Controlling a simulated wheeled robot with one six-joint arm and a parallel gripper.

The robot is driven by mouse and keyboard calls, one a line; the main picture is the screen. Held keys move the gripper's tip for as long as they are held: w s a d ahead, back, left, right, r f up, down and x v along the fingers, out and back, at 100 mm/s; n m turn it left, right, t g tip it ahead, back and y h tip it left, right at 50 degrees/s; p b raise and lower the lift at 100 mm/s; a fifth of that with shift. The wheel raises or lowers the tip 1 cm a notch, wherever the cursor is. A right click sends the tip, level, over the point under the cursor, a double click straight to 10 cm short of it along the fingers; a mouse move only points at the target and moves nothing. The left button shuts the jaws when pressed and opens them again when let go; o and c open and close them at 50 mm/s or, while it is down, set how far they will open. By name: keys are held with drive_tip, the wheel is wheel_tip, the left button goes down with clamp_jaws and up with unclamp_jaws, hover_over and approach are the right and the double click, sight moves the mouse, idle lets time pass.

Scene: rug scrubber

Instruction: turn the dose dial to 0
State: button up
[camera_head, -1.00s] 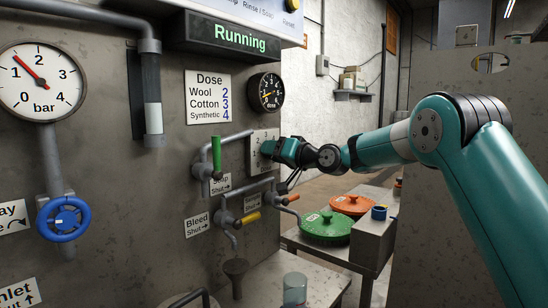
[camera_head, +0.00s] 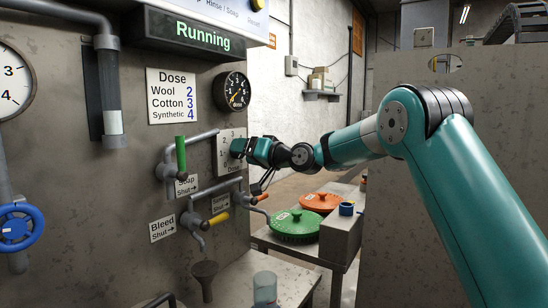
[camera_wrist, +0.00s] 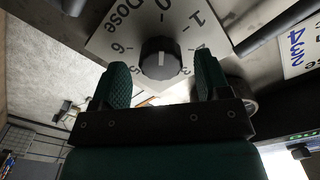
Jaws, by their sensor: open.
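The dose dial is a black round knob (camera_wrist: 161,60) with a pale pointer mark, on a light plate (camera_wrist: 105,45) marked "Dose" with numbers around it. The 0 is at the top of the plate in the wrist view, and the pointer mark seems to face the lower side, away from 0. My gripper (camera_wrist: 162,68) is open, with one finger on each side of the knob. I cannot tell whether the fingers touch it. In the head view my gripper (camera_head: 238,148) is at the plate (camera_head: 224,157) and hides the knob.
A green-handled valve (camera_head: 181,155) and pipes sit just left of the plate, and yellow (camera_head: 219,218) and orange (camera_head: 259,198) handles lie below. A black dose gauge (camera_head: 232,92) is above. The display (camera_head: 203,37) reads "Running".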

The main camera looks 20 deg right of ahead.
drive_tip(key=b+v, duration=0.2)
drive_tip(key=v, duration=1.3)
drive_tip(key=shift+s+d, duration=0.25)
drive_tip(key=shift+s, duration=0.1)
drive_tip(key=s+a+f+n+g+h, duration=0.1)
drive_tip(key=s+a+f+n+g, duration=0.1)
drive_tip(key=s+a+f+g, duration=0.4)
drive_tip(key=s+a+f+n+g, duration=0.2)
drive_tip(key=s+a, duration=0.7)
drive_tip(key=a, duration=0.1)
drive_tip(key=s+f+n+g+h, duration=0.1)
drive_tip(key=s+f+g+h, duration=0.25)
drive_tip(key=s, duration=0.65)
drive_tip(key=s+f+n+g+h, duration=0.25)
drive_tip(key=s+f, duration=0.25)
drive_tip(key=s, duration=0.5)
wheel_tip(320, 180, up, 19)
drive_tip(key=d+m+p, duration=0.1)
drive_tip(key=p, duration=1.8)
drive_tip(key=shift+s+g+y, duration=0.25)
drive_tip(key=shift+g+y, duration=0.05)
